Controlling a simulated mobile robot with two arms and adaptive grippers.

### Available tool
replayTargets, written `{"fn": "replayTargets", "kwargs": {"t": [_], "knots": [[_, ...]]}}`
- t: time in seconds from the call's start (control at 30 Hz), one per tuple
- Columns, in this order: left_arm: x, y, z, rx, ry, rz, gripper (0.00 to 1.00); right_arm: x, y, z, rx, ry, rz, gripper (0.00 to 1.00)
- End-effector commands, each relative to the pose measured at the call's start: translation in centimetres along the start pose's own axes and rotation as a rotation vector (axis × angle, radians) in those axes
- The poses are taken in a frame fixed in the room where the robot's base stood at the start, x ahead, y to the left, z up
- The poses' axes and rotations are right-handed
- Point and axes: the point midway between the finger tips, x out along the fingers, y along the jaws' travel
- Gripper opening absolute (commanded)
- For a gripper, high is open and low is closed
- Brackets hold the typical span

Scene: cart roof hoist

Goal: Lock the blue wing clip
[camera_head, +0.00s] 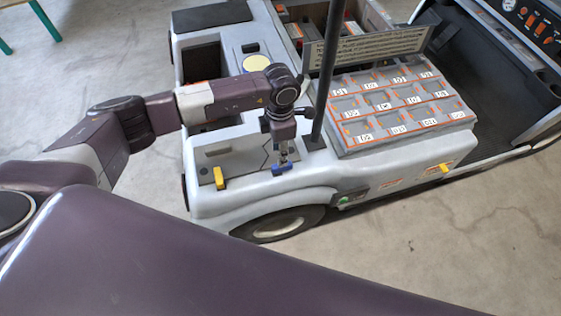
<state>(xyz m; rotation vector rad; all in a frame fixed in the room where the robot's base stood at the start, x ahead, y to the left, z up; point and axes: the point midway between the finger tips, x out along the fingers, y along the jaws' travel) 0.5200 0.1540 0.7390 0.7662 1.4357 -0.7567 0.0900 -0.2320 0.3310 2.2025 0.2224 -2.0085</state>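The blue wing clip (281,168) is small and sits on the grey cart's body near its front edge, at the foot of the dark post. My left gripper (283,156) points down right above the clip, and its fingertips come to the clip or very close to it. The fingers are too small here to tell whether they are open or shut, or touching the clip. They partly hide the clip's upper side, and I cannot tell its lock position. My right gripper is not in view.
A dark post (326,70) rises close to the right of my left gripper. A yellow clip (219,179) is to the left on the cart (240,205). A tray of labelled grey cells (400,105) lies to the right.

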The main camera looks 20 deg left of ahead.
Motion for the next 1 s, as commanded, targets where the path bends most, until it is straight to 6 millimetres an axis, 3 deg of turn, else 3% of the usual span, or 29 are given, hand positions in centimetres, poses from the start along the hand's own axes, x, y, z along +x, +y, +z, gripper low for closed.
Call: {"fn": "replayTargets", "kwargs": {"t": [0.33,0.73,1.0], "knots": [[5.3,-0.2,0.1,-0.001,-0.002,-0.005,0.33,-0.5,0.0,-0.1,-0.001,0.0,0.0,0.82],[6.2,-0.2,0.1,0.0,-0.004,-0.003,0.33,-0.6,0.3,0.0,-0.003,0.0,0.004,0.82],[6.2,-0.2,0.1,0.0,-0.005,-0.004,0.04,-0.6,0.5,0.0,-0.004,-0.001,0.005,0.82]]}}
